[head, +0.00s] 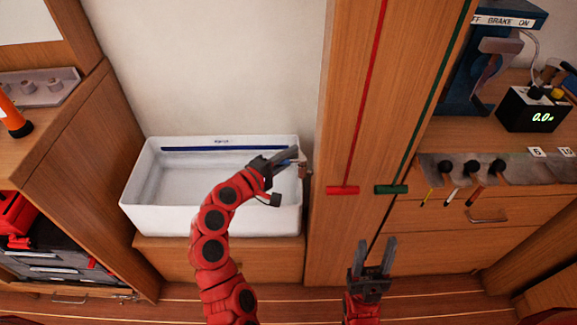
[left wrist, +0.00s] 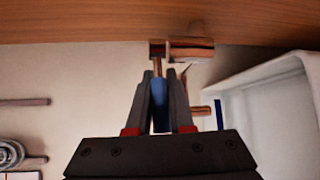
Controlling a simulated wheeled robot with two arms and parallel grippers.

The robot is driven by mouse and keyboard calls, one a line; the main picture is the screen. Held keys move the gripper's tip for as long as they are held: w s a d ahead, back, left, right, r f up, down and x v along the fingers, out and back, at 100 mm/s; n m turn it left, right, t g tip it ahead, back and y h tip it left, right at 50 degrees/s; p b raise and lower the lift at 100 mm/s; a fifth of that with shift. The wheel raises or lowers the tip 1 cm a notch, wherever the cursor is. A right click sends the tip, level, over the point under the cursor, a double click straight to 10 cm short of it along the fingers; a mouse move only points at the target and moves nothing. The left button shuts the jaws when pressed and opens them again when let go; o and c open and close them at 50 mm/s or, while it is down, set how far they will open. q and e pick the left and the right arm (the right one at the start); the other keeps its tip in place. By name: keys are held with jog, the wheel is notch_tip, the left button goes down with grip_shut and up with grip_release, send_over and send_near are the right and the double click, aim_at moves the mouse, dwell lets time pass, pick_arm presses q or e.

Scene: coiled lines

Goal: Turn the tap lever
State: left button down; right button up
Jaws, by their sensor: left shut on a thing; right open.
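The tap (left wrist: 190,48) is brass-coloured and sits by the wooden panel in the left wrist view. In the head view a small part of the tap (head: 303,171) shows at the right side of the white basin (head: 210,212). Its blue lever (left wrist: 161,112) lies between the fingers of my left gripper (left wrist: 160,76), which is shut on it. In the head view my left gripper (head: 294,157) reaches over the basin's right end and hides most of the lever. My right gripper (head: 374,254) is open and empty, low in front of the wooden post.
A wooden post (head: 350,120) with a red line and a green line on bars stands right of the basin. Further right are a black display box (head: 533,108) and several tools in a grey holder (head: 500,166). A toolbox (head: 50,255) is at the left.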

pick_arm(q)
jog(key=shift+w+g+h, duration=0.1)
jog(key=shift+g+h, duration=0.2)
jog(key=shift+d+m, duration=0.1)
jog(key=shift+m, duration=0.2)
jog(key=c, duration=0.8)
grip_release()
jog(key=shift+p+v, duration=0.55)
jog(key=shift+v, duration=8.15)
jog(key=shift+w, duration=0.1)
